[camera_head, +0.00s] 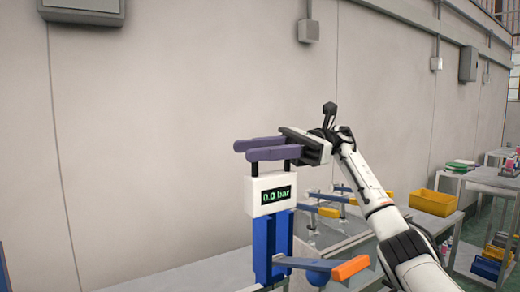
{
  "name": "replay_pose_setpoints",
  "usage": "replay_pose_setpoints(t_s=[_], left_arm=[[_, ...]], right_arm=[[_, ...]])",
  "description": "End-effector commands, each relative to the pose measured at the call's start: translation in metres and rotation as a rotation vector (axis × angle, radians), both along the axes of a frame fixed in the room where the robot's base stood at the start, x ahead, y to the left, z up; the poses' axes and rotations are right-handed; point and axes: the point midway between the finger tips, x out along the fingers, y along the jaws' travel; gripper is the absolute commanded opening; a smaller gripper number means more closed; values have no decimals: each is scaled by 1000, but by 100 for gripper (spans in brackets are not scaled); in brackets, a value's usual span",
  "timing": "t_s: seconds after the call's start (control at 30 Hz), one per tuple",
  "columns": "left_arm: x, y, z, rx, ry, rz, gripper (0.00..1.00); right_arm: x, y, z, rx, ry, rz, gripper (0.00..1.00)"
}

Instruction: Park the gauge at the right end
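The gauge (271,194) is a white box with a dark display reading 0.0 bar. Two black posts rise from its top. My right gripper (262,147) comes in from the right, its two purple fingers close together at the top of these posts. It appears shut on the gauge's handle, whose top the fingers hide. The gauge is upright, directly above or in front of a blue column (272,238); I cannot tell whether it touches it. My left gripper is not in view.
A blue lever with an orange end (351,267) sticks out right of the column. Behind are blue bars with yellow ends (328,212) on a grey table. A yellow bin (433,202) stands further right. A plain wall fills the left, with free air before it.

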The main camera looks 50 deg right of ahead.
Motion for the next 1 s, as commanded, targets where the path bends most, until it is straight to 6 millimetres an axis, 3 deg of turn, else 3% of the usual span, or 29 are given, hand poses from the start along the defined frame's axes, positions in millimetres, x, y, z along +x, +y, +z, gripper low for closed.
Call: replay_pose_setpoints(t_s=[0.5,1.0], left_arm=[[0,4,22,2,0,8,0],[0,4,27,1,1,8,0]], right_arm=[[-18,-61,5,0,2,-2,29],[-22,-72,0,0,-2,-4,29]])
